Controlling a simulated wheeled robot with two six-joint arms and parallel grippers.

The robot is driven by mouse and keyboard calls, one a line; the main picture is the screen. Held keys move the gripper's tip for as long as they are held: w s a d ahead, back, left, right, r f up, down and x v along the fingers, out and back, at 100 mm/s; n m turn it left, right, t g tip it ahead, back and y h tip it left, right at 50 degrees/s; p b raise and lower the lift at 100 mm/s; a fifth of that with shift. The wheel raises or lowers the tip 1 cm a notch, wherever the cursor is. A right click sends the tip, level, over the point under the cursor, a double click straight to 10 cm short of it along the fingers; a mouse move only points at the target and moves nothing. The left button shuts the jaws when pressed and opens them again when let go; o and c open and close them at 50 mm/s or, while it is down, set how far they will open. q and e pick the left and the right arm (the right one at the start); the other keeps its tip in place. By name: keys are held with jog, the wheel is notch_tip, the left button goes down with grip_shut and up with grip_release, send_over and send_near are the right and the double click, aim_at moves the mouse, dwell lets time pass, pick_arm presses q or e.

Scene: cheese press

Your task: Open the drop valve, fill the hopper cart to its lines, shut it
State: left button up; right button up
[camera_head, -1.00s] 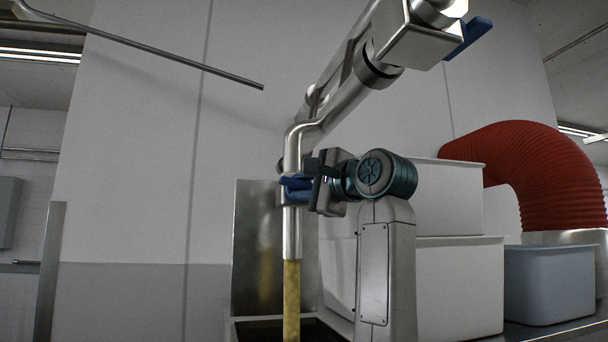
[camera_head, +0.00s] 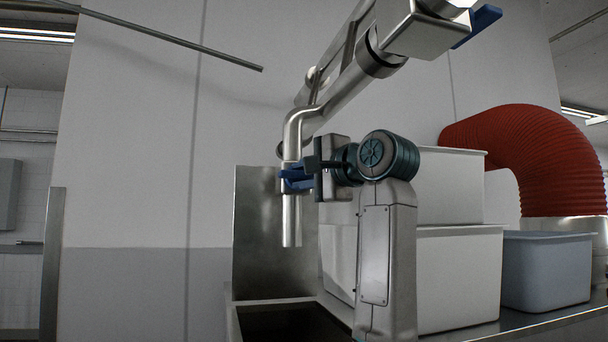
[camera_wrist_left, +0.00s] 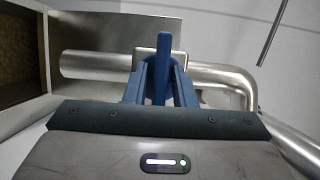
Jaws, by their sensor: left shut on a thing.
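A steel drop pipe (camera_head: 291,225) bends down from the upper right and ends in an open spout; nothing flows from it. My left gripper (camera_head: 306,177) is at the valve on the pipe, shut on its blue handle (camera_wrist_left: 163,62). In the left wrist view the handle stands upright between the two blue fingers (camera_wrist_left: 160,92). The hopper cart (camera_head: 234,318) is below the spout, cut off at the bottom; its inside looks dark. In the left wrist view brown, grainy contents show at the left edge. Its fill lines cannot be made out. My right gripper is out of view.
White bins (camera_head: 459,275) stand stacked to the right of my left arm, with a grey-blue bin (camera_head: 547,270) beside them. A thick red hose (camera_head: 535,150) curves behind. A thin rod (camera_head: 170,39) crosses the upper left. The space left of the pipe is open.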

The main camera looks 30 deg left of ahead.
pick_arm(q)
jog(key=shift+f, duration=0.1)
jog(key=o, duration=0.7)
jog(key=b+v, duration=0.1)
jog(key=v, duration=0.3)
jog(key=shift+d+f, duration=0.1)
jog(key=shift+d, duration=0.1)
jog(key=b, duration=0.2)
send_near(308, 176)
jog(key=shift+a, duration=0.1)
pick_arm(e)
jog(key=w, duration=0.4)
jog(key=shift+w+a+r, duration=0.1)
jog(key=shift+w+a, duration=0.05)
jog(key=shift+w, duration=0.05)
pick_arm(q)
jog(key=shift+w, duration=0.1)
